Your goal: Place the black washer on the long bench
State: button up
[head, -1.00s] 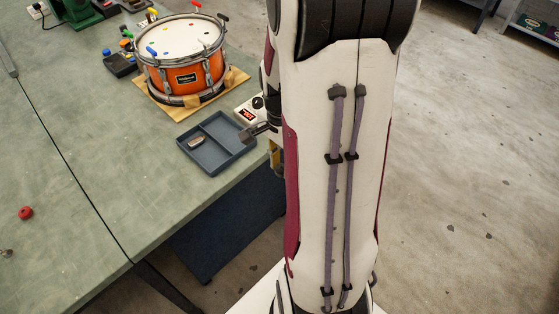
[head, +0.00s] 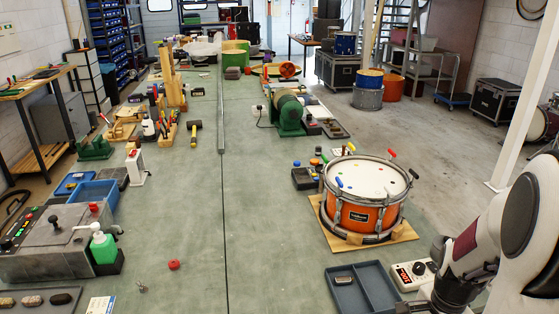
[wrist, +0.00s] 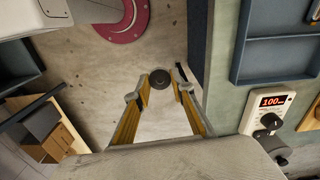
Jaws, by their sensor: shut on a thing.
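My gripper (wrist: 160,88) is shut on the black washer (wrist: 159,77), a small dark round disc held between the tips of its two yellowish fingers. In the wrist view the washer is over the grey floor, just left of the bench edge. In the head view my arm is at the lower right, and the washer cannot be made out there. The long bench (head: 265,215) has a green-grey top and runs away from me through the middle of the head view.
A blue-grey two-part tray (head: 379,291), a white box with a red display (head: 411,277) and an orange drum (head: 358,217) stand at the bench's right side. A red knob (head: 174,265) lies at left. The bench middle is largely clear.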

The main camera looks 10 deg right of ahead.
jog(key=shift+w+r+n, duration=0.1)
jog(key=shift+r+n, duration=0.1)
jog(key=shift+n, duration=0.5)
jog(key=shift+w+d+r+n, duration=0.3)
jog(key=shift+w+r+n, duration=0.1)
jog(key=shift+n, duration=0.5)
jog(key=w+a+r+n, duration=0.3)
jog(key=w+a+n, duration=0.1)
jog(key=w+n, duration=0.65)
jog(key=w+a+f+n, duration=0.1)
jog(key=w+a+n, duration=0.2)
jog(key=w+a, duration=0.4)
jog(key=a, duration=0.3)
jog(key=shift+a, duration=0.15)
